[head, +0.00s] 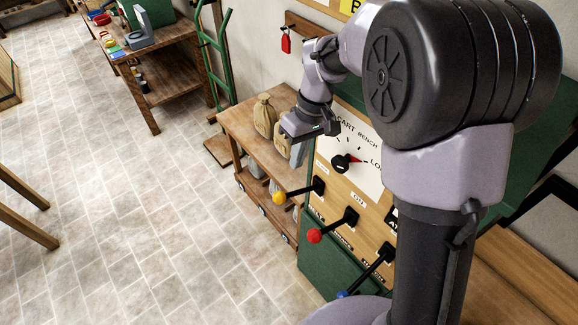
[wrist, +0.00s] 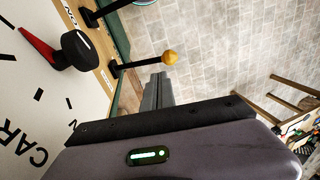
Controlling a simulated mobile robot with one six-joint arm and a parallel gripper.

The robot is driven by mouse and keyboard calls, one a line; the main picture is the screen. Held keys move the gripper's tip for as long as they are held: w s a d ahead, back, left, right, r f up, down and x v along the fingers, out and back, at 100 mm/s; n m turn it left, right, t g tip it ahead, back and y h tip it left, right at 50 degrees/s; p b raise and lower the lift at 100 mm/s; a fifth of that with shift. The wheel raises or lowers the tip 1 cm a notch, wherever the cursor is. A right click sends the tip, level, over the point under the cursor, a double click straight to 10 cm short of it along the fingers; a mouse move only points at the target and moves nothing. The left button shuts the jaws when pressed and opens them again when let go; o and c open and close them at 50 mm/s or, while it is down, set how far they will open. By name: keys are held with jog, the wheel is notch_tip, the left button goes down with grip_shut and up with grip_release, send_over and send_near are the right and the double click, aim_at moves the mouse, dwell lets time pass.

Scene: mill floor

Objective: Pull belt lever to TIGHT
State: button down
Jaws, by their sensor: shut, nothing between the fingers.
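In the head view a tan and green panel (head: 331,217) carries three black levers, with a yellow knob (head: 278,198), a red knob (head: 314,236) and a blue knob (head: 342,294). Their labels are too small to read, so I cannot tell which is the belt lever. My gripper (head: 308,128) is above the yellow-knobbed lever, near the dial. In the wrist view my gripper (wrist: 158,88) is shut and empty, and the yellow knob (wrist: 170,57) shows just beyond its fingertips, apparently apart.
A white dial (head: 350,145) with a black knob and red pointer is on the panel. A wooden bench (head: 245,120) with sacks (head: 265,116) stands behind it. A red tag (head: 285,43) hangs on the wall.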

aim_at(287, 195)
jog(key=shift+f, duration=0.15)
jog(key=b+x, duration=0.1)
jog(key=x, duration=0.8)
jog(key=shift+f+b, duration=0.35)
jog(key=shift+f, duration=0.05)
jog(key=shift+a, duration=0.1)
